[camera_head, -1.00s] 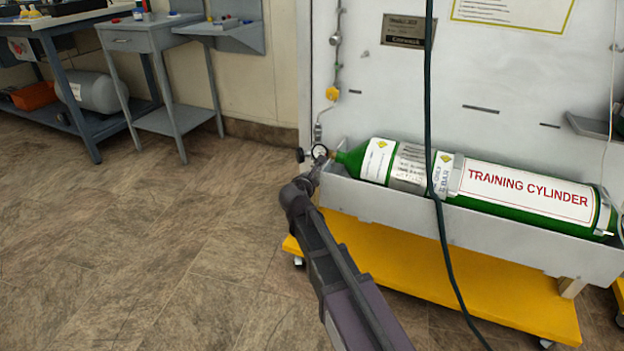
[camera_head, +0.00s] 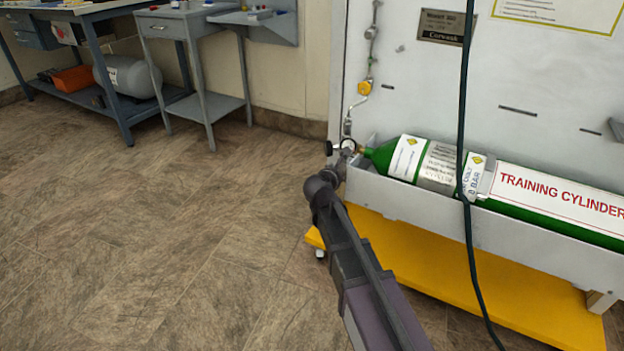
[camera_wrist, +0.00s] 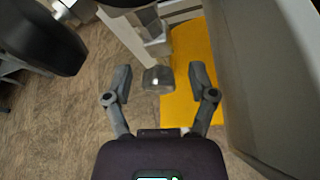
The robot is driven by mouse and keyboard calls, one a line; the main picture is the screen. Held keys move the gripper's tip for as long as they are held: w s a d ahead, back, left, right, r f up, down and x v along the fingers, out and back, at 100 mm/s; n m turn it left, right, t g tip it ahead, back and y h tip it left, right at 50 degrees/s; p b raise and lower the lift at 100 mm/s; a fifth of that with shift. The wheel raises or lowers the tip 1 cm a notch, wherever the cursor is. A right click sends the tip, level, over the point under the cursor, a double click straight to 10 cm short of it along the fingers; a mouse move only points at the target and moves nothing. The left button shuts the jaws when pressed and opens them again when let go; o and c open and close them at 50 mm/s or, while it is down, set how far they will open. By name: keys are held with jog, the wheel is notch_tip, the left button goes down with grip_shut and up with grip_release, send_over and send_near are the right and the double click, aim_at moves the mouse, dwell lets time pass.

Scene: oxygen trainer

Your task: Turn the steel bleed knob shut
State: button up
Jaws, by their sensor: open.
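The steel bleed knob (camera_wrist: 158,79) is a short grey cylinder at the end of a pale fitting in the wrist view. My gripper (camera_wrist: 159,77) is open, with one finger on each side of the knob and a visible gap to both. I cannot tell the depth between fingertips and knob. The knob is too small or hidden to make out there.
A large black round part (camera_wrist: 45,38) is close at upper left in the wrist view. The cylinder lies in a grey trough (camera_head: 430,205) above a yellow base (camera_head: 470,280). A dark hose (camera_head: 467,150) hangs in front. Floor to the left is clear.

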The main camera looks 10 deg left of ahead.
jog(key=n+h, duration=0.1)
jog(key=n+g+h, duration=0.1)
jog(key=n, duration=0.1)
jog(key=shift+w+a+n, duration=0.1)
jog(key=shift+a+n, duration=0.05)
jog(key=shift+n, duration=0.15)
jog(key=n+h+b, duration=0.1)
jog(key=n+h, duration=0.2)
jog(key=n, duration=0.1)
jog(key=shift+f+b, duration=0.1)
jog(key=shift+b, duration=0.2)
jog(key=p+v, duration=0.4)
jog(key=v, duration=1)
jog(key=shift+w+r, duration=0.15)
jog(key=shift+r, duration=0.05)
jog(key=shift+a, duration=0.1)
